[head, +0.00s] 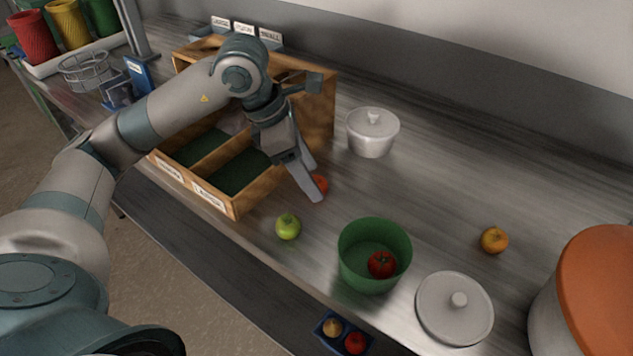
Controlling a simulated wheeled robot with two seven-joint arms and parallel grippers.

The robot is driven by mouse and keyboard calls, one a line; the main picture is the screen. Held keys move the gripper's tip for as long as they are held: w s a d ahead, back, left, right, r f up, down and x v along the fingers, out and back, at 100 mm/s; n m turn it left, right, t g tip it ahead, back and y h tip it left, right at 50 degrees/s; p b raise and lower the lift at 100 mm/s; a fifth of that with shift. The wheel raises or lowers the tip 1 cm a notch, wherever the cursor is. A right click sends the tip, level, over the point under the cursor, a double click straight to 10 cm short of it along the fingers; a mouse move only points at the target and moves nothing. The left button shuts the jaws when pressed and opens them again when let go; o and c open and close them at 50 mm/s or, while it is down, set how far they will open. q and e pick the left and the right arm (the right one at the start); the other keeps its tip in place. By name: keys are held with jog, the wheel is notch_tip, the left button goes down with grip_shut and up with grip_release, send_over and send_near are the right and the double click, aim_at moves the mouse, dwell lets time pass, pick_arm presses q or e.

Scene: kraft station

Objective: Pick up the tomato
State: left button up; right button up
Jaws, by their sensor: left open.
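My left gripper (312,183) reaches down over the counter just right of the wooden box, its fingers apart. A small red-orange round fruit (320,185), possibly the tomato, lies on the counter at its fingertips, partly hidden behind a finger. I cannot tell whether the fingers touch it. Another red round fruit (381,264), tomato-like, sits inside the green bowl (352,256). My right gripper is not in view.
A wooden divided box (238,206) stands left of the gripper. A green apple (288,227), a white lidded pot (371,138), an orange (494,240), a grey lid (440,318) and a large orange-topped container (598,285) stand around. Bare counter lies between pot and orange.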

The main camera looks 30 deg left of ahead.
pick_arm(q)
jog(key=shift+x, duration=1)
jog(key=c, duration=1.1)
